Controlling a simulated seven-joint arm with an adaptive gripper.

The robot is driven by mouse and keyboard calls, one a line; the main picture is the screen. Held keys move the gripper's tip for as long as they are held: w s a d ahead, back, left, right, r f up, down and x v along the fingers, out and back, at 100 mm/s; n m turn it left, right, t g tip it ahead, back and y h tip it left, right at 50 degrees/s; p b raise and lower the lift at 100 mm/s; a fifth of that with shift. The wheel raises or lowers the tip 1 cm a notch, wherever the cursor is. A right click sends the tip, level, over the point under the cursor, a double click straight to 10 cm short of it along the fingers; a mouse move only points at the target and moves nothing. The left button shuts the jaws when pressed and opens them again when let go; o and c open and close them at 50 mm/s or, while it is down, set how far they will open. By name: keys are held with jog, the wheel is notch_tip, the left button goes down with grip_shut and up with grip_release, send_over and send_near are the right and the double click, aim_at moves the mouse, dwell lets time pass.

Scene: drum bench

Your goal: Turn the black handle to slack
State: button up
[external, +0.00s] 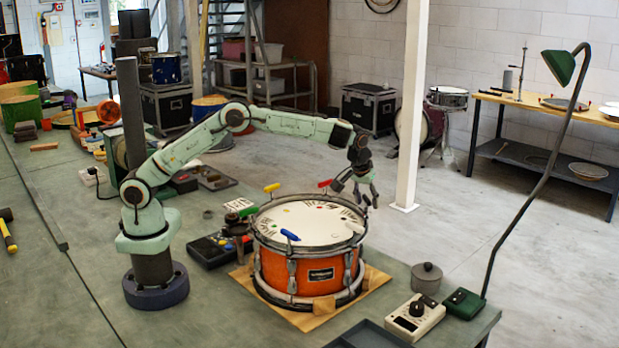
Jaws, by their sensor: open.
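An orange snare drum (305,268) with a pale head stands upright on a wooden board. Coloured handles sit around its rim: a yellow one (272,187), a red one (325,183), a blue one (290,235) and a white one (355,227). I cannot clearly pick out the black handle; dark gripper parts cover the rim's far right side. My gripper (358,192) is open and points down over that far right edge. Nothing shows between its fingers, and I cannot tell whether it touches the drum.
A lidded grey pot (426,278), a cream box with a dial (415,317) and a green box (464,303) stand at the bench's right corner, by a lamp (530,190). A dark device (212,250) lies left of the drum. A white post (411,110) rises behind.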

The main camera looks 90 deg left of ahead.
jog(key=m, duration=0.2)
jog(key=m+t+h, duration=0.1)
jog(key=m, duration=0.1)
jog(key=shift+a+m+t, duration=0.15)
jog(key=shift+m+t, duration=0.15)
jog(key=m+h, duration=0.1)
jog(key=m, duration=0.2)
jog(key=m+h, duration=0.1)
jog(key=m, duration=0.2)
jog(key=shift+t, duration=0.4)
jog(key=m+h, duration=0.2)
jog(key=m, duration=0.3)
jog(key=shift+w, duration=0.1)
jog(key=m+h, duration=0.1)
jog(key=m, duration=0.1)
jog(key=m+g, duration=0.1)
jog(key=m, duration=0.1)
jog(key=shift+m+h, duration=0.4)
jog(key=v, duration=0.7)
jog(key=s+d+r+m+y, duration=0.2)
jog(key=s+d+r+m, duration=0.2)
jog(key=d+r, duration=0.8)
jog(key=s+d+n+y, duration=0.1)
jog(key=s+d, duration=0.3)
jog(key=s, duration=1.2)
jog(key=shift+r+n+y, duration=0.3)
jog(key=shift+r+n, duration=0.15)
jog(key=shift+n, duration=0.35)
jog(key=shift+s, duration=0.1)
